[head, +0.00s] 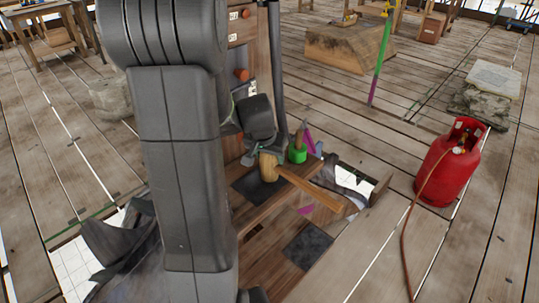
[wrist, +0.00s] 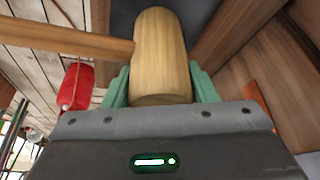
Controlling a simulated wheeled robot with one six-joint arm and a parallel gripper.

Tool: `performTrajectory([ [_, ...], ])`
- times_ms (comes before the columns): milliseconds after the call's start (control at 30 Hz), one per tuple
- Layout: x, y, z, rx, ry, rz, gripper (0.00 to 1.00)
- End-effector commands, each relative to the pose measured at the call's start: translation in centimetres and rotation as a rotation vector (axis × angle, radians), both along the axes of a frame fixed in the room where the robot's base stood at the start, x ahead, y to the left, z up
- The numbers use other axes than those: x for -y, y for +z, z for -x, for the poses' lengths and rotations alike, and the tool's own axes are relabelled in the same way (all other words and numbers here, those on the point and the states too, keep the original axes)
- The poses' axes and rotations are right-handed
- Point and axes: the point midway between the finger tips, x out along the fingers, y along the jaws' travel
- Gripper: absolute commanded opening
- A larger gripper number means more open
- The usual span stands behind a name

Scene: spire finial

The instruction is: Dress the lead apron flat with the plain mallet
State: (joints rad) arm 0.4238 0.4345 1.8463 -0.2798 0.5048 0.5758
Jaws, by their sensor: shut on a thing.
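The plain mallet has a pale wooden head (head: 268,167) and a long wooden handle (head: 318,192) reaching to the lower right in the head view. My gripper (head: 266,156) is shut on the mallet head. In the wrist view the head (wrist: 160,60) sits between the green fingers of my gripper (wrist: 160,85), with the handle going left. A dark grey flat sheet (head: 250,190) lies on the wooden boards just below the mallet head. Another dark square sheet (head: 308,247) lies nearer. I cannot tell which is the lead apron, or whether the mallet touches a sheet.
A green-based tool (head: 297,153) with a wooden handle stands right of the gripper, near magenta pieces. A red gas cylinder (head: 448,165) with a brown hose stands on the plank floor at right. Openings flank the wooden structure. A wooden block (head: 350,48) lies behind. My arm hides much of the left.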

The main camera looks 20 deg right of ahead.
Motion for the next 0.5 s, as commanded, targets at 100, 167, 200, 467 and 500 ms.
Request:
performTrajectory([
  [100,0.0,0.1,0.0,0.001,0.0,0.001,0.11],
  [167,0.0,0.3,0.0,0.001,0.0,0.001,0.11],
  [200,0.0,0.5,-0.1,0.001,0.0,0.001,0.11],
  [467,0.0,3.3,-0.1,0.004,0.001,0.001,0.11],
  [500,0.0,3.7,-0.1,0.003,0.0,0.002,0.11],
])
